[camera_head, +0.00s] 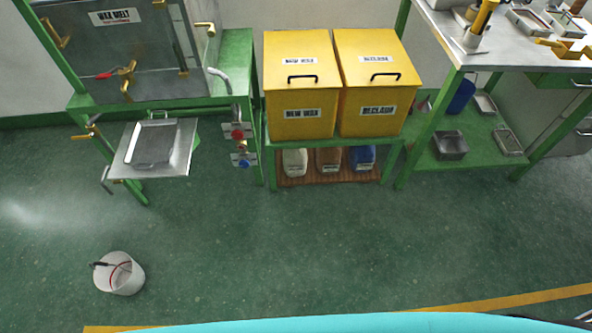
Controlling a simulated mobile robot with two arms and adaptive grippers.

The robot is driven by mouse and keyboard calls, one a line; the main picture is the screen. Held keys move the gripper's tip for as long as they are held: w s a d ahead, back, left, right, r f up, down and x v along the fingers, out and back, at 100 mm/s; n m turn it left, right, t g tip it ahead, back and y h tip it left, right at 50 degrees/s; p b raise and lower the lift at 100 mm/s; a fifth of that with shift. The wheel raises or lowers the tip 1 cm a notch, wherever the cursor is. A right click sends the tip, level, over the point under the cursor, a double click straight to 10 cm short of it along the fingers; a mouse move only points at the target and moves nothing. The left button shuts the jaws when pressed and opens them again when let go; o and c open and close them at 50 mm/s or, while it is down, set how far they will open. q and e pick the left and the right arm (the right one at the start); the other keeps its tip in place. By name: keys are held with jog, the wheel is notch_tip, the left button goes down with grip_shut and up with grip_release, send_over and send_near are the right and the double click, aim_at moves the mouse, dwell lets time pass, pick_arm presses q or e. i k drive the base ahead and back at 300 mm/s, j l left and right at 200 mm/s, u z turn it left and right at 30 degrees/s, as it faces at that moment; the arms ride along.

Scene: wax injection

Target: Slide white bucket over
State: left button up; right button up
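A white bucket (119,279) stands upright on the green floor at the lower left. Something with a dark handle and a red curved line shows in or at its open top; I cannot tell exactly what. The bucket is apart from the furniture, with bare floor around it. Neither of my grippers shows in the head view.
A metal tray (137,158) sits on a shelf below the wax melt tank (120,45). Two yellow bins (301,107) stand on a green stand at the centre. A green-legged workbench (459,62) is at the right. The middle floor is clear.

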aim_at(117, 273)
jog(key=u, duration=1.9)
